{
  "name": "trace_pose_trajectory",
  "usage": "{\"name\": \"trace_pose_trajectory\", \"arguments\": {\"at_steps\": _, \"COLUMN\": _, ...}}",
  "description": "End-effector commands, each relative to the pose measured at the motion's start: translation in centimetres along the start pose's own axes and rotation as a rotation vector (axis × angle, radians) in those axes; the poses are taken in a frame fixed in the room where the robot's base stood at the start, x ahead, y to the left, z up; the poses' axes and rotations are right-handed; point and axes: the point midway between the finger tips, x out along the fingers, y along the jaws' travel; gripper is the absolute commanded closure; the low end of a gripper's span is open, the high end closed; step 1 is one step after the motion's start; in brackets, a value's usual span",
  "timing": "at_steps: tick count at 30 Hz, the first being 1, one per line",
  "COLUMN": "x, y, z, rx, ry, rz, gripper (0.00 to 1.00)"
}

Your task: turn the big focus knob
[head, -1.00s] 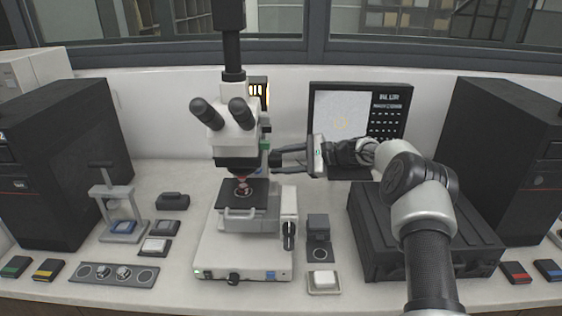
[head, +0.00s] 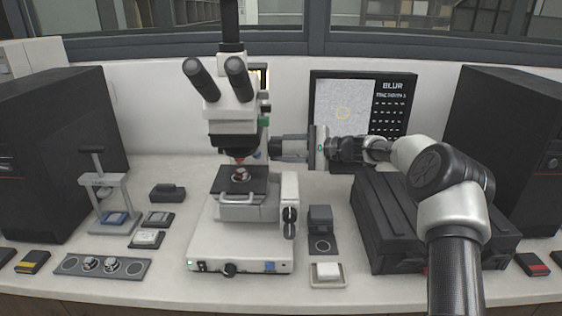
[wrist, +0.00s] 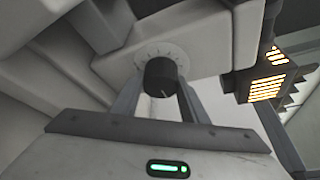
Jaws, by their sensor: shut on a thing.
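The microscope (head: 240,232) stands in the middle of the bench, white with black eyepieces. My gripper (head: 270,147) reaches it from the right, at the side of its upright, below head height. In the wrist view a dark round knob (wrist: 161,77) with a pale mark sits on a graduated collar. My gripper (wrist: 160,88) has one finger on each side of this knob and is shut on it. In the head view the gripped knob is hidden behind the fingers. Two smaller dark knobs (head: 289,222) show lower on the microscope's right side.
A black case (head: 385,245) lies under my arm. Dark towers (head: 45,150) stand at both sides. A lit orange panel (wrist: 268,85) is close right of the gripper.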

Motion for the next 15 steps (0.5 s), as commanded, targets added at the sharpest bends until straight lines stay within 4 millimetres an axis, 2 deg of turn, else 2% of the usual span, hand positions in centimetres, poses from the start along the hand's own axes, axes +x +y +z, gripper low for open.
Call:
{"name": "trace_pose_trajectory", "arguments": {"at_steps": 1, "x": 0.07, "y": 0.54, "z": -0.30, "rx": -0.022, "ry": -0.001, "rz": -0.012, "gripper": 0.83}}
{"name": "trace_pose_trajectory", "arguments": {"at_steps": 15, "x": 0.02, "y": 0.07, "z": 0.02, "rx": -0.124, "ry": -0.005, "rz": -0.054, "gripper": 0.83}}
